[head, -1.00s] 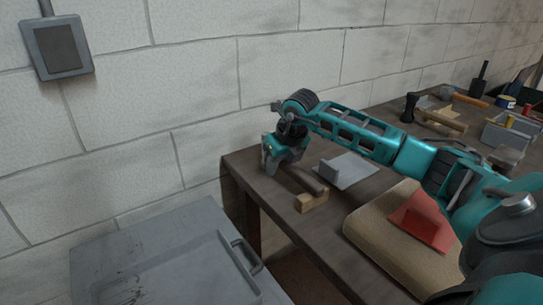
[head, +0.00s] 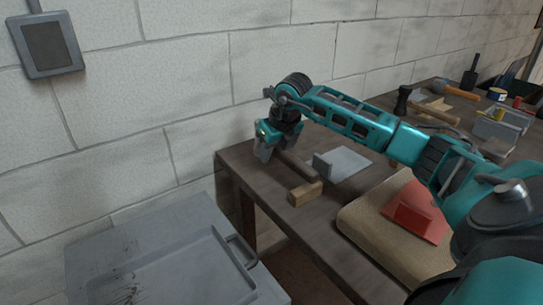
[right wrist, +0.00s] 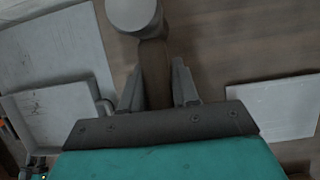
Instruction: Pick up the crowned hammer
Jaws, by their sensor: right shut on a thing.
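I cannot tell whether that piece is the hammer's head. In the right wrist view the brown handle (right wrist: 155,72) runs up between the fingers to a pale, rounded end (right wrist: 133,14). My right gripper (head: 265,155) is shut on the handle; its fingers (right wrist: 157,88) sit on either side. How high the hammer is above the bench is hard to tell. My left gripper is not in view.
A grey metal plate (head: 348,163) lies right of the hammer on the dark bench (head: 240,165). A red item (head: 412,222) rests on a tan pad (head: 375,235). Tools and a grey bin (head: 495,130) fill the far end. A grey cabinet (head: 90,262) stands at left.

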